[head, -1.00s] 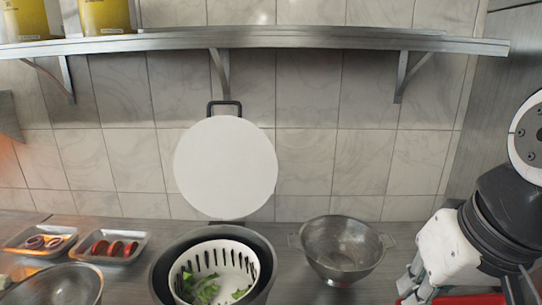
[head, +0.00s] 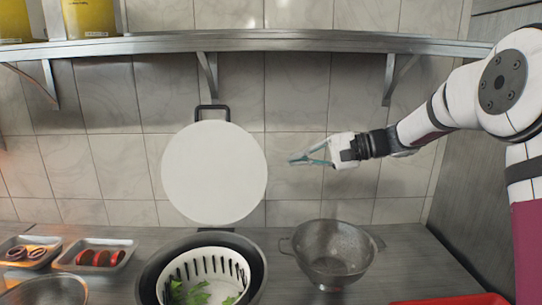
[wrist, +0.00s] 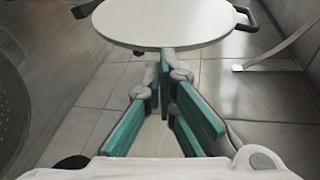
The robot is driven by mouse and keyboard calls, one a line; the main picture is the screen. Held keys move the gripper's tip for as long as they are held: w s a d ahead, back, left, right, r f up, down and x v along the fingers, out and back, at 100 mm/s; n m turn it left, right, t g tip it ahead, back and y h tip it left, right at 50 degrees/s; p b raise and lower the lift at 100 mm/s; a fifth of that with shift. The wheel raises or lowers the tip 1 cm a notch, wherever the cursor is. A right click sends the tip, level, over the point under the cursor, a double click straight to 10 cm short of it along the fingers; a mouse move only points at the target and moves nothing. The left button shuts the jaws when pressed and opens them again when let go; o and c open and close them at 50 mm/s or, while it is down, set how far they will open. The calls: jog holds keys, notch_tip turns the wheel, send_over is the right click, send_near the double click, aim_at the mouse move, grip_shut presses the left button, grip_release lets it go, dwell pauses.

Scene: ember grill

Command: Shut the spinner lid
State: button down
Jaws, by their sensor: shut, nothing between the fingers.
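The spinner lid (head: 214,173) is a white round disc with a dark handle (head: 212,110) at its top edge. It stands upright, open, at the back of the spinner (head: 155,268), a dark bowl with a white slotted basket holding green leaves. My gripper (head: 293,160) is shut and empty, in the air to the right of the lid and apart from it, pointing left. In the wrist view, the lid (wrist: 165,22) lies ahead of my shut teal fingers (wrist: 165,65), and the handle (wrist: 246,18) shows at its right edge.
A metal colander (head: 333,250) stands right of the spinner, below my gripper. Trays of sliced onion (head: 25,252) and tomato (head: 98,258) and a metal bowl (head: 45,290) are at left. A steel shelf (head: 250,40) runs above. A red item (head: 450,300) lies at lower right.

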jog(key=w+d+m+t+y, duration=0.1)
jog(key=w+d+t+y, duration=0.15)
jog(key=w, duration=0.35)
jog(key=a+p, duration=0.3)
jog(key=a, duration=0.6)
jog(key=shift+s+f+g, duration=0.3)
jog(key=shift+s+g, duration=0.05)
jog(key=shift+s, duration=0.1)
jog(key=shift+a+h, duration=0.1)
jog(key=shift+h, duration=0.15)
